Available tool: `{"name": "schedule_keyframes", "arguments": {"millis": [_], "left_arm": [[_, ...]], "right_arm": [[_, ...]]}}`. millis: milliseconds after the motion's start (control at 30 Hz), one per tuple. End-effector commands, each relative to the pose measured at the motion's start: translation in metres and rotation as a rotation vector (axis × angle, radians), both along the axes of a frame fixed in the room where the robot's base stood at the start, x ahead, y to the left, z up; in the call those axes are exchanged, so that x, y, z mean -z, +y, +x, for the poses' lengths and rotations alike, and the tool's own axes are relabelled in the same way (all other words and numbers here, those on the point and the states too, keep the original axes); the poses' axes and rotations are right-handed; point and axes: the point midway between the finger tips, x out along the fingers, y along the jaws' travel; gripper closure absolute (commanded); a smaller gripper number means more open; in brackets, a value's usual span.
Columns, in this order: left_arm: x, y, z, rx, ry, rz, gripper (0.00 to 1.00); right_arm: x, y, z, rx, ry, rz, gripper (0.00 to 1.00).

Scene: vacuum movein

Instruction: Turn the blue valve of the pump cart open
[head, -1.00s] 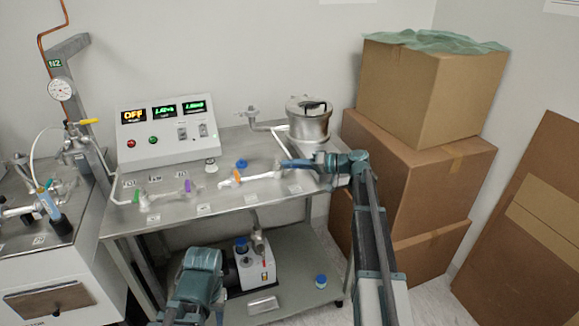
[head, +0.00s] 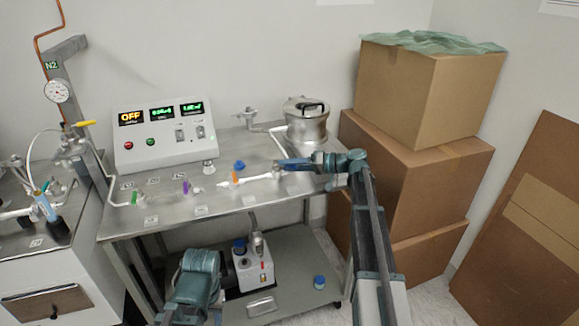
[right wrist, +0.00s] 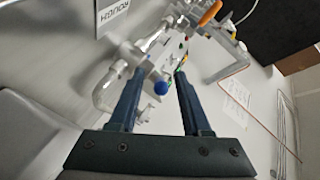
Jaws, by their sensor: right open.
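The pump cart (head: 120,228) is a metal table with pipework on top. The blue valve (head: 239,165) shows as a small blue knob at the cart top's middle, behind the pipe and beside the orange valve handle (head: 235,178). My right gripper (head: 279,165) is open, over the cart top to the right of the blue valve, apart from it in the head view. In the right wrist view a round blue piece (right wrist: 160,88) appears between the open fingers; whether they touch it is unclear. My left arm is low in the head view; its fingers cannot be made out.
A control box (head: 165,135) with lit displays stands at the cart's back left. A metal pot (head: 306,125) stands at the back right, close to my right arm. Purple (head: 186,187) and green (head: 133,198) handles sit left. Cardboard boxes (head: 428,95) are stacked at right.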

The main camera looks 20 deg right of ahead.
Motion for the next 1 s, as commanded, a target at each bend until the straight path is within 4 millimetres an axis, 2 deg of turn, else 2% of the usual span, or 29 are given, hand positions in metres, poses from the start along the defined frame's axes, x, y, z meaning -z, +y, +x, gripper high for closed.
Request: {"name": "schedule_keyframes", "arguments": {"millis": [233,700,1000], "left_arm": [[-0.004,0.0,0.0,0.0,0.0,0.0,0.58],[-0.025,0.0,0.0,0.0,0.0,0.0,0.58],[-0.029,0.0,0.0,0.0,0.0,0.0,0.58]], "right_arm": [[-0.004,-0.011,-0.007,0.002,0.0,0.001,0.52],[-0.025,-0.092,-0.055,0.003,0.0,0.001,0.52],[-0.029,-0.114,-0.069,0.0,0.0,0.0,0.52]]}}
